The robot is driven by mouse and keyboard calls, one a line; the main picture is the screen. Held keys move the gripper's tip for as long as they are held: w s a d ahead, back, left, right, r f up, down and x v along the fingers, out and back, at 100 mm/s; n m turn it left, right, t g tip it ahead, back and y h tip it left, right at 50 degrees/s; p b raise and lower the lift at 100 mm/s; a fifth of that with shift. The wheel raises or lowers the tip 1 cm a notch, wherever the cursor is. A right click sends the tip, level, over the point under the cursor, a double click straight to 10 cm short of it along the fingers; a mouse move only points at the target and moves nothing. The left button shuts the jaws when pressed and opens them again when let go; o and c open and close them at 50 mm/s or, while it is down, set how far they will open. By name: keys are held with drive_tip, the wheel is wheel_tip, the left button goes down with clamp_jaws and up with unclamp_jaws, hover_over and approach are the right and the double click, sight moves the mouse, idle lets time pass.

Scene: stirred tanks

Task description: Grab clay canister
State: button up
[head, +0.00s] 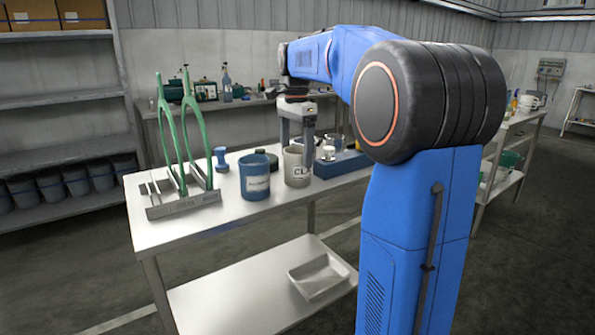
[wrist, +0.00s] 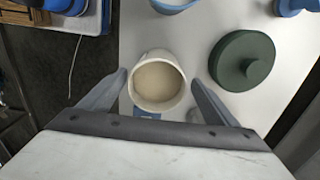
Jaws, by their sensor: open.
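The clay canister (head: 297,169) is an off-white open pot with dark lettering, partly cut off, on the front part of the metal table. In the wrist view the canister (wrist: 158,84) is seen from above, with pale material inside. My gripper (head: 296,140) is above and around the canister in the head view. In the wrist view my gripper (wrist: 159,80) is open, with one finger on each side of the canister. A gap shows between each finger and the wall.
A dark green lid (wrist: 242,61) lies right of the canister in the wrist view. A blue labelled canister (head: 255,177) stands to its left in the head view, near a rack with green tools (head: 184,195). A blue box (head: 342,163) stands to the right.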

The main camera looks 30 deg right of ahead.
sight(297, 169)
drive_tip(key=shift+s+d+f, duration=0.1)
drive_tip(key=shift+f, duration=1.45)
drive_tip(key=shift+s+f, duration=0.1)
drive_tip(key=shift+f, duration=1.4)
drive_tip(key=shift+c, duration=0.6)
drive_tip(key=c, duration=1.4)
drive_tip(key=shift+o, duration=0.2)
drive_tip(key=shift+r, duration=0.15)
